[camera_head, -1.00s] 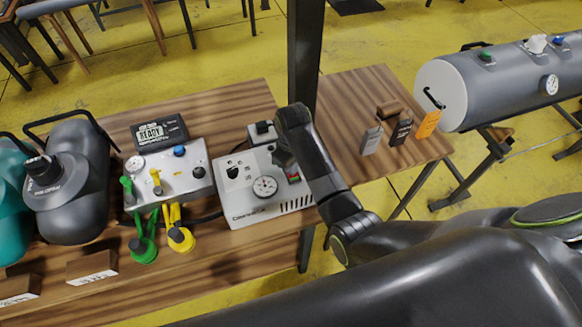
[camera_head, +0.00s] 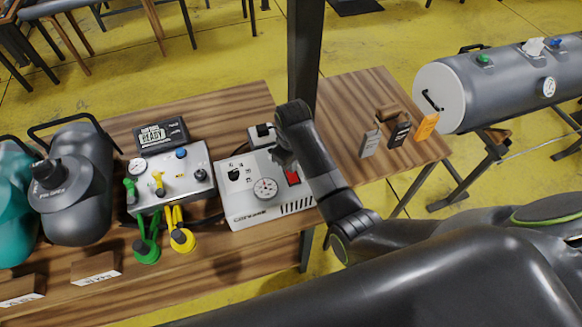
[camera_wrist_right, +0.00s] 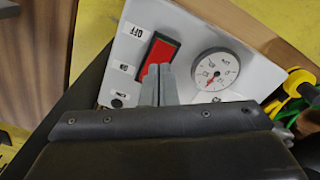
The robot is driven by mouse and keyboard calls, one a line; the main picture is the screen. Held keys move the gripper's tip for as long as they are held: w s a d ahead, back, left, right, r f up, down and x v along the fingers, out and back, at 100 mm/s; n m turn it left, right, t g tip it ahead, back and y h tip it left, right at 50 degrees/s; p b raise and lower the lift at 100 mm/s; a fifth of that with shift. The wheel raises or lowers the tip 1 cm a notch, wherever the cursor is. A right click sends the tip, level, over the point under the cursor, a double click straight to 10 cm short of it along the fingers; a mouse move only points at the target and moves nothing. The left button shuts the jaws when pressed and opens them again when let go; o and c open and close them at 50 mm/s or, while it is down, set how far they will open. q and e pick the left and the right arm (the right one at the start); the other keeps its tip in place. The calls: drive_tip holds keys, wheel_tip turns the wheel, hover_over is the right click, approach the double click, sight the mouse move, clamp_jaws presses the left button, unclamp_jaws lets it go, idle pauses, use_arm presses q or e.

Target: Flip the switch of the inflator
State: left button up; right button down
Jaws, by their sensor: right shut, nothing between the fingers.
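The inflator (camera_head: 240,207) is a white box with a round gauge (camera_head: 265,189) on the wooden table. Its red rocker switch (camera_head: 293,178) shows beside my right gripper (camera_head: 284,160). In the right wrist view the switch (camera_wrist_right: 165,50) is a red face in a dark frame, with a thin green edge. The OFF label (camera_wrist_right: 134,45) is near its upper end and the ON label (camera_wrist_right: 124,68) near its lower end. My right gripper's shut, empty fingers (camera_wrist_right: 157,72) overlap the lower end of the switch and hide part of it. Contact cannot be told. My left gripper is out of view.
A grey valve box (camera_head: 172,180) with green and yellow fittings stands left of the inflator, and a display (camera_head: 160,135) reading READY behind it. Dark and teal containers are at far left. Small tagged items (camera_head: 398,133) lie at right. A dark post rises behind my arm.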

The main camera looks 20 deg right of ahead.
sight(293, 176)
drive_tip(key=shift+r, duration=1.9)
drive_tip(key=shift+f, duration=0.1)
drive_tip(key=s+d+f+m+t, duration=0.2)
drive_tip(key=s+d+f+m, duration=0.2)
drive_tip(key=s+d, duration=0.75)
drive_tip(key=s+d+r+m+t+h, duration=0.1)
drive_tip(key=s+d+r+m, duration=0.15)
drive_tip(key=s, duration=0.65)
drive_tip(key=s+d+r+m+t+h, duration=0.1)
drive_tip(key=s+r, duration=0.2)
drive_tip(key=s, duration=0.6)
wheel_tip(293, 176, down, 31)
drive_tip(key=d+g+b, duration=0.2)
drive_tip(key=b, duration=0.6)
drive_tip(key=s+f+b, duration=0.2)
drive_tip(key=s+f, duration=0.3)
drive_tip(key=f, duration=0.2)
drive_tip(key=s+a+f+b, duration=0.1)
drive_tip(key=s+f+b, duration=0.1)
drive_tip(key=s+f, duration=0.3)
drive_tip(key=s+f+y+b, duration=0.1)
drive_tip(key=s+f, duration=0.4)
drive_tip(key=f, duration=0.6)
drive_tip(key=shift+a+f+g+b, duration=0.3)
drive_tip(key=shift+g+b, duration=0.1)
drive_tip(key=shift+b, duration=0.4)
